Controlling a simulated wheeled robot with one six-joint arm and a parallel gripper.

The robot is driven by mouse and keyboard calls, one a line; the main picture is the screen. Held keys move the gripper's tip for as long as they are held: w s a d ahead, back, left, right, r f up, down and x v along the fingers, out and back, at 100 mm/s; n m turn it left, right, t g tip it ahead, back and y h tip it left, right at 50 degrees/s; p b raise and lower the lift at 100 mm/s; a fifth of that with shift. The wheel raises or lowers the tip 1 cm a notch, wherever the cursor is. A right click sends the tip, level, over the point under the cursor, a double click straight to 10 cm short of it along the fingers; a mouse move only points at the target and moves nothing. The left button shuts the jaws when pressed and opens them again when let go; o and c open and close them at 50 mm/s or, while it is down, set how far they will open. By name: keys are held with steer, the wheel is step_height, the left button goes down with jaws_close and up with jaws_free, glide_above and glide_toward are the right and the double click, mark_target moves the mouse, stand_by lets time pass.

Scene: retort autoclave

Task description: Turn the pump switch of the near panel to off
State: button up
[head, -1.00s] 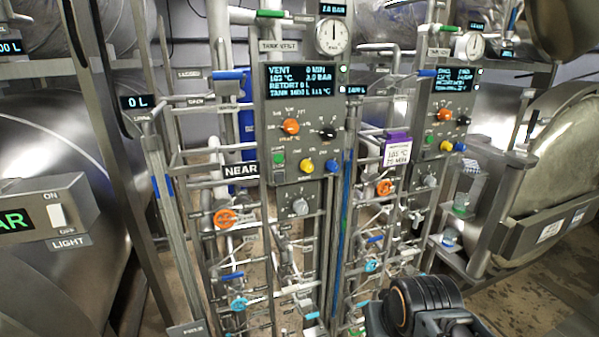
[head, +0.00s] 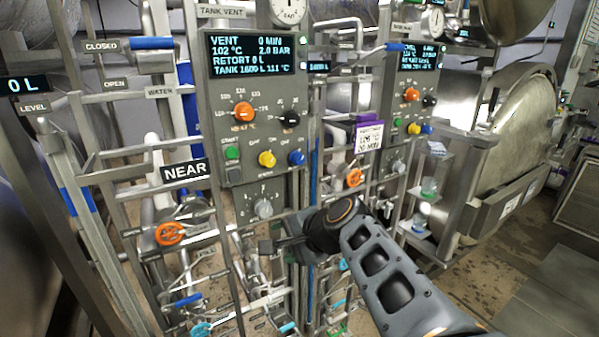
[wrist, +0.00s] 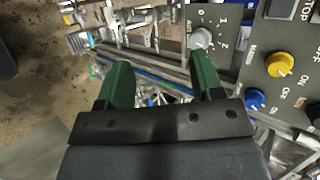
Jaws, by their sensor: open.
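The near panel (head: 252,80) is a grey box with a blue-lit display, beside a NEAR sign. Its lower row has a yellow knob (head: 267,159) and a blue knob (head: 296,158), each with off and on marks. The wrist view shows the yellow knob (wrist: 280,64) and the blue knob (wrist: 256,99) at the right. Their name labels are too small to read, so I cannot tell which is the pump switch. My gripper (wrist: 160,82) is open and empty, its green fingers left of both knobs. In the head view it is below the panel, its fingertips unclear.
A grey numbered dial (head: 264,208) sits below the knobs, close to my gripper. Orange (head: 244,112) and black (head: 289,119) knobs and a green button (head: 232,153) share the panel. Pipes and valves crowd below. A similar panel (head: 415,90) stands farther right.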

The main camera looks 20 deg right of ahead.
steer(key=w+d+r+m+t+b, duration=0.25)
steer(key=w+d+m+t, duration=0.2)
steer(key=m, duration=0.35)
steer(key=m+t+h+b, duration=0.2)
steer(key=m+t+h, duration=0.15)
steer(key=m, duration=0.55)
glide_toward(300, 160)
steer(key=shift+t+y, duration=0.3)
steer(key=shift+y, duration=0.15)
steer(key=w, duration=0.3)
steer(key=w+p, duration=0.1)
steer(key=w, duration=0.2)
steer(key=w+p, duration=0.1)
steer(key=w, duration=0.2)
steer(key=shift+a+f, duration=0.25)
steer(key=shift+f, duration=0.05)
steer(key=shift+w+a, duration=0.1)
steer(key=shift+w, duration=0.6)
steer(key=shift+c, duration=0.2)
